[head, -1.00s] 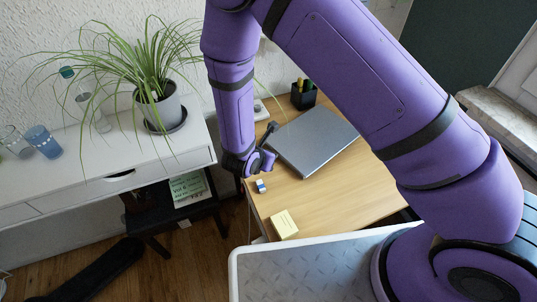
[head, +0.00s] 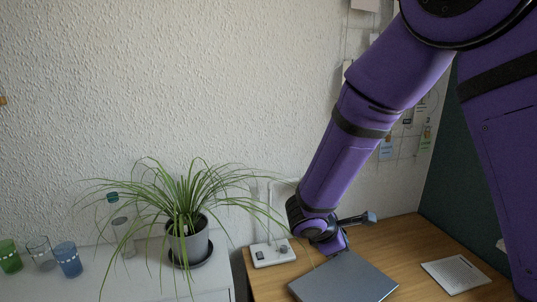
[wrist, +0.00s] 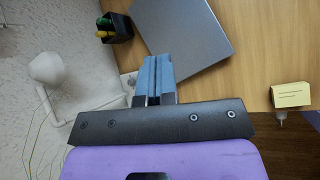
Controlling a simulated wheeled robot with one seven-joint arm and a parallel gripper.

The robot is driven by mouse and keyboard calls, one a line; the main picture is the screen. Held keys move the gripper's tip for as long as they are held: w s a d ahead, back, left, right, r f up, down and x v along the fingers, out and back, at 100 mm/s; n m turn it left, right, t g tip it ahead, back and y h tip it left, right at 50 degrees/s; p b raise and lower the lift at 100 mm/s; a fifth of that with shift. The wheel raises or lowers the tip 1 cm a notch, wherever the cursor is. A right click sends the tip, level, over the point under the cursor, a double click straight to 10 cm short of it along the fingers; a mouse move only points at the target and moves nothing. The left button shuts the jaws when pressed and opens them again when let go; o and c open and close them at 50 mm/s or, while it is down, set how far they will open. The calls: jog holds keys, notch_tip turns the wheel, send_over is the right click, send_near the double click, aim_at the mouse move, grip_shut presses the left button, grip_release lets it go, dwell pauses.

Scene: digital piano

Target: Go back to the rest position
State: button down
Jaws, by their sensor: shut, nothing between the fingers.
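My gripper (wrist: 154,72) is shut and empty in the wrist view, its two blue-grey fingers pressed together. The closed grey laptop (head: 343,279) lies on the wooden desk (head: 400,238). The laptop also shows in the wrist view (wrist: 195,30), beyond the fingers. No contact between the fingers and the laptop can be made out.
A potted plant (head: 190,241) stands on the white cabinet (head: 215,277) at left, with several glasses nearby. A black pen holder (wrist: 116,27) and yellow notes (wrist: 291,95) show in the wrist view. A pale pad (head: 455,274) lies at right.

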jog(key=s+d+r+m+g+y, duration=0.1)
jog(key=s+d+r+m, duration=0.35)
jog(key=r, duration=0.25)
jog(key=s+d+r+m+g+y, duration=0.1)
jog(key=s+d+r+m, duration=0.4)
jog(key=r, duration=0.3)
jog(key=s+d+r+m+t+y, duration=0.1)
jog(key=s+r+m+y, duration=0.1)
jog(key=s+r+m, duration=0.2)
jog(key=s+d+r+m+t+y, duration=0.1)
jog(key=s+d+r+m+y, duration=0.1)
jog(key=s, duration=0.8)
notch_tip(320, 180, up, 4)
jog(key=m+y, duration=0.1)
jog(key=m, duration=0.1)
jog(key=shift+s+d+f+m+t, duration=0.15)
jog(key=shift+s+m+t, duration=0.15)
jog(key=shift+s+m, duration=0.1)
